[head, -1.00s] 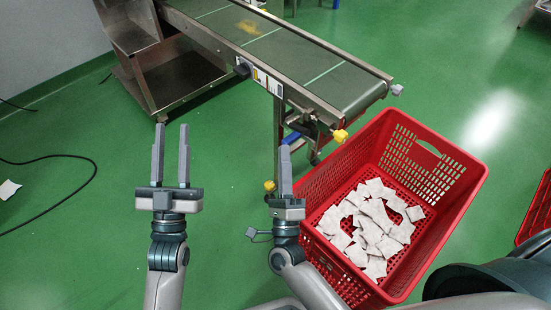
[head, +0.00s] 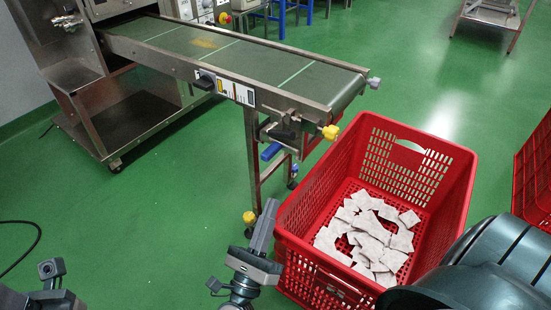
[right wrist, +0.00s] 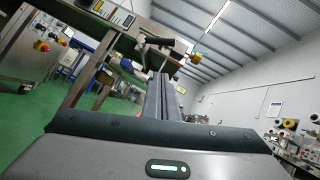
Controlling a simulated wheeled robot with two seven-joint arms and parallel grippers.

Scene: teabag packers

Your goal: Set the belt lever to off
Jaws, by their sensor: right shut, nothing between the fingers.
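The belt lever (head: 207,79) is a small black handle on the near side rail of the conveyor, at the left end of a white and yellow label panel (head: 236,92). Its exact setting is too small to read. My right gripper (head: 270,204) is shut and empty, low in front of the conveyor, below and to the right of the lever and well apart from it. Its closed fingers also show in the right wrist view (right wrist: 162,95). Only part of my left gripper's body (head: 45,298) shows at the bottom left; its fingers are hidden.
The green conveyor belt (head: 270,58) runs above a metal frame with yellow knobs. A red crate (head: 345,283) with several white teabags stands right beside my right gripper. A steel machine (head: 80,95) stands at the left.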

